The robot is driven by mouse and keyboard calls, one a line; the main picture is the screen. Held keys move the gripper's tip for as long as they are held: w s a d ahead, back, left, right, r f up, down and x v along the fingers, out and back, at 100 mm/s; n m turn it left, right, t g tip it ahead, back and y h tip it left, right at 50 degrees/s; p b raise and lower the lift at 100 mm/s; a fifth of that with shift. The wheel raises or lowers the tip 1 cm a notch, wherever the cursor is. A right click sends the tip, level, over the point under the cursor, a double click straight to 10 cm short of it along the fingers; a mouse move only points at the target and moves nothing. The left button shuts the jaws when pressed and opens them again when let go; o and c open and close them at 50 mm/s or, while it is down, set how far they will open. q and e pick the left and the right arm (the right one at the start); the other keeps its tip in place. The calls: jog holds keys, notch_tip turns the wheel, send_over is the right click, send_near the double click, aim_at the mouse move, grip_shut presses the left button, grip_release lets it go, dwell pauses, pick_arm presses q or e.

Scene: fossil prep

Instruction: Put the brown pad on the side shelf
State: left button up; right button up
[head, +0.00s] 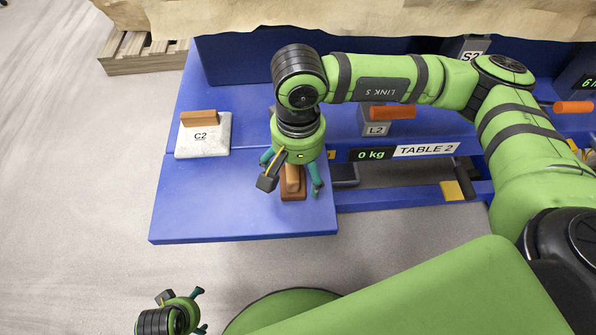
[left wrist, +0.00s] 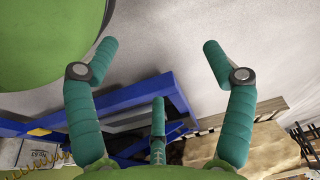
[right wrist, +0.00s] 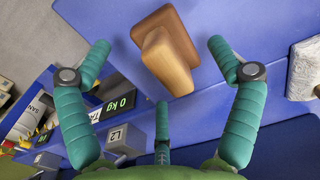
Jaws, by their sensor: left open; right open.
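The brown pad (head: 293,194) has a brown base and a lighter wooden grip. It appears to rest on the blue side shelf (head: 190,205), near the shelf's right end. In the right wrist view the pad (right wrist: 165,55) lies beyond and between the spread fingers on the blue surface. My right gripper (head: 290,180) is open above the pad and partly hides it; I see no finger closed on it. My left gripper (head: 185,300) is open and empty, low at the bottom left of the head view, away from the shelf.
A pale block marked C2 (head: 203,142) with a wooden grip stands behind the shelf on the left. A grey L2 block (head: 375,128) with an orange grip and a 0 kg display (head: 371,154) are to the right. The shelf's left part is clear.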

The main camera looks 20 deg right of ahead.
aim_at(297, 170)
notch_tip(297, 170, up, 10)
jog(key=shift+f+p, duration=0.2)
jog(key=shift+p, duration=0.25)
pick_arm(q)
jog(key=f, duration=0.1)
jog(key=s+f, duration=0.1)
jog(key=shift+f, duration=0.3)
jog(key=shift+d, duration=0.1)
pick_arm(e)
jog(key=shift+s+a, duration=0.1)
dwell(0.5)
